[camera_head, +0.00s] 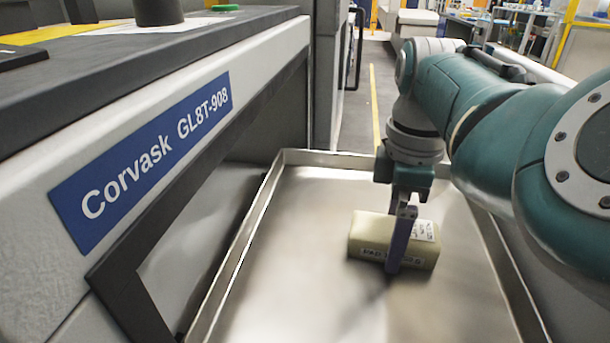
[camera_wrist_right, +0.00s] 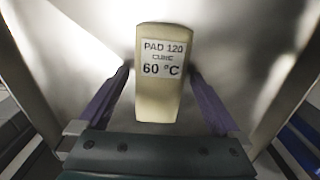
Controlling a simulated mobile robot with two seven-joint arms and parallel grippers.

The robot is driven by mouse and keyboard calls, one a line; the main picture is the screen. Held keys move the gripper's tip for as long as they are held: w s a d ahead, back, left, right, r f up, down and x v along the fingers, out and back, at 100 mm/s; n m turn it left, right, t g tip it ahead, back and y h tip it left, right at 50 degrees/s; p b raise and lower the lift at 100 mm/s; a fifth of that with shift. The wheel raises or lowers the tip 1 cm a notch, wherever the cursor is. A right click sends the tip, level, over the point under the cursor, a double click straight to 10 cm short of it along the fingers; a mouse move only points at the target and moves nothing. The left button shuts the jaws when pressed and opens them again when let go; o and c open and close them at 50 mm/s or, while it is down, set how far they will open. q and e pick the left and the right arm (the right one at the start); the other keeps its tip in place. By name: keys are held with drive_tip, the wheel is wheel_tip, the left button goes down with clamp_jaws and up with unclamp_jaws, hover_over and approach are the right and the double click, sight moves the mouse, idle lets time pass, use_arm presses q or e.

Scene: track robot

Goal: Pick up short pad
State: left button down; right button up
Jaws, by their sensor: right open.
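The short pad (camera_head: 371,236) is a pale yellow-green block with printed labels. It lies in a shiny metal tray (camera_head: 300,201). In the right wrist view the pad (camera_wrist_right: 158,98) shows a white label reading "PAD 120", a partly legible line and "60 °C". My right gripper (camera_head: 399,262) points down at the pad, with a purple finger in front of its near side. In the wrist view my right gripper (camera_wrist_right: 160,85) is open, with one finger on each side of the pad and gaps visible. The left gripper is not in view.
A grey machine with a blue sign (camera_head: 150,155) reading "Corvask GL8T-908" stands left of the tray. The tray has raised walls, and its floor around the pad is bare. Behind it is a walkway with a yellow line (camera_head: 375,110).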

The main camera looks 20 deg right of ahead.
drive_tip(key=c, duration=1.4)
